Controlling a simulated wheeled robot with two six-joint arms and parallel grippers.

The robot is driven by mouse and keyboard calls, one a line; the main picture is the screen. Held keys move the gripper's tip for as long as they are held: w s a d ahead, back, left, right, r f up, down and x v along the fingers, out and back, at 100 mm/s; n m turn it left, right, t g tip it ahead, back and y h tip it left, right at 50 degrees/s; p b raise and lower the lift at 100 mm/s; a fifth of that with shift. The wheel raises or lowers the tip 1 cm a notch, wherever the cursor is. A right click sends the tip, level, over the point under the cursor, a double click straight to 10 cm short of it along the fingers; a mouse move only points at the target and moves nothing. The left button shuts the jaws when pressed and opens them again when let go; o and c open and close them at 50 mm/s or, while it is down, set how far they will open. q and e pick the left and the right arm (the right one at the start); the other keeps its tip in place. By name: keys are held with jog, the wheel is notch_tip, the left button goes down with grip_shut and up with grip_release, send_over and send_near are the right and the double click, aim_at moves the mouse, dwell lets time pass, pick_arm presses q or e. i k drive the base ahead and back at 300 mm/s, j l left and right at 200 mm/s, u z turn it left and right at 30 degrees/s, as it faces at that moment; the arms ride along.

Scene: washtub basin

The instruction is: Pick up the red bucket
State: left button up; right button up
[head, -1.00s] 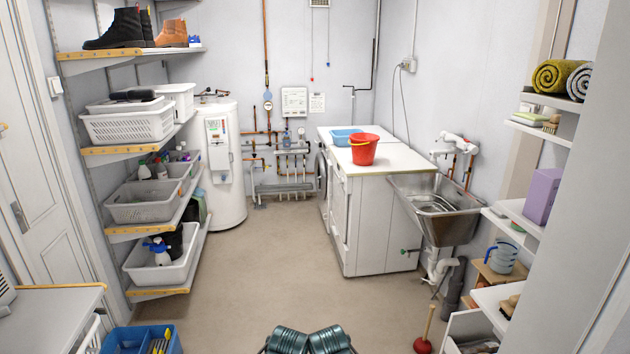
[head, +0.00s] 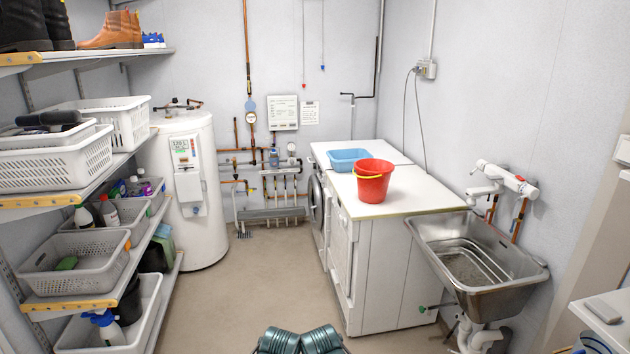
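The red bucket (head: 374,183) stands upright on the white top of the nearer appliance (head: 415,194). Its yellow handle hangs down on the side facing me. A blue basin (head: 349,159) sits just behind it to the left. Two teal ribbed parts at the bottom middle of the head view seem to be mine. I see no gripper fingers in the head view, and nothing touches the bucket.
A steel sink (head: 477,257) with a wall tap (head: 504,181) stands right of the appliances. Shelves with white baskets (head: 65,164) line the left wall beside a white water heater (head: 189,190). The floor (head: 255,285) in the middle is clear.

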aim_at(373, 176)
jog(key=i, duration=1.85)
jog(key=i+z, duration=0.15)
jog(key=i, duration=0.3)
jog(key=i+j+z, duration=0.15)
jog(key=i, duration=0.35)
jog(key=i+j+z, duration=0.15)
jog(key=i, duration=0.3)
